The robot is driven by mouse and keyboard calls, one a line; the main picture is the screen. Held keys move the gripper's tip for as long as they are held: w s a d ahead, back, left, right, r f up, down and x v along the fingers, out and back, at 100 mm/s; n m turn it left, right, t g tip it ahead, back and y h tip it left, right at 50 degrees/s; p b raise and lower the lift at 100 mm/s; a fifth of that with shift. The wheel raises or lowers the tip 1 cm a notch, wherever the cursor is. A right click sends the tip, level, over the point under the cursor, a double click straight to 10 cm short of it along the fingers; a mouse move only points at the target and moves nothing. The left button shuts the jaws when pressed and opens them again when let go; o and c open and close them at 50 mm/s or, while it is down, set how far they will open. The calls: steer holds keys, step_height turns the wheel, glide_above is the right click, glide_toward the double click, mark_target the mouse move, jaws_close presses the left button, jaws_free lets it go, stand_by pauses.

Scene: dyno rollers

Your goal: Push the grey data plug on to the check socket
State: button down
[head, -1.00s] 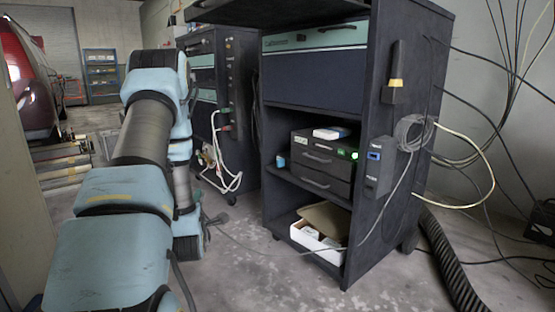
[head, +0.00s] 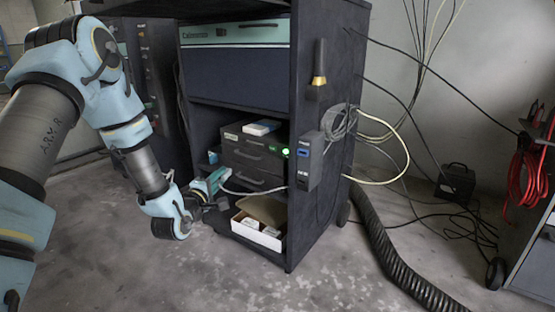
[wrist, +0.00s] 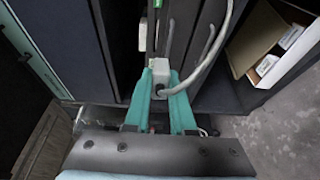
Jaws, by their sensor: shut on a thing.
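The grey data plug (wrist: 158,72) is between the two teal fingertips of my gripper (wrist: 162,84) in the wrist view, with its pale cable curving up and away. My gripper (head: 220,178) is shut on the plug. In the head view it is in front of the cart's open lower shelves, and fingers largely hide the plug. The cable (head: 255,191) runs right to the cart's side panel. A dark box with a blue port (head: 302,151), possibly the check socket, is on that panel, well right of my gripper and apart from the plug.
The dark cart (head: 270,255) holds a drawer unit with a green light (head: 286,152) and a white open box (head: 256,234). Coiled cables hang on its side. A black ribbed hose (head: 392,262) lies on the floor at right. The floor in front is clear.

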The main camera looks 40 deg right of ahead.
steer(key=s+d+r+m+g+h+p, duration=0.1)
steer(key=s+d+r+m+g, duration=0.15)
steer(key=s+d, duration=0.35)
steer(key=s+d+r+m+g+h+p, duration=0.1)
steer(key=s+d+r+m+g+h, duration=0.15)
steer(key=s+d, duration=0.4)
steer(key=shift+n+y, duration=0.4)
steer(key=shift+y, duration=0.05)
steer(key=shift+f+x, duration=0.25)
steer(key=shift+x, duration=1.1)
steer(key=shift+f+x, duration=0.2)
steer(key=shift+x, duration=1.2)
steer(key=shift+b+x, duration=0.45)
steer(key=shift+x, duration=0.3)
steer(key=c, duration=0.7)
jaws_free()
steer(key=shift+d, duration=0.1)
steer(key=shift+g, duration=0.3)
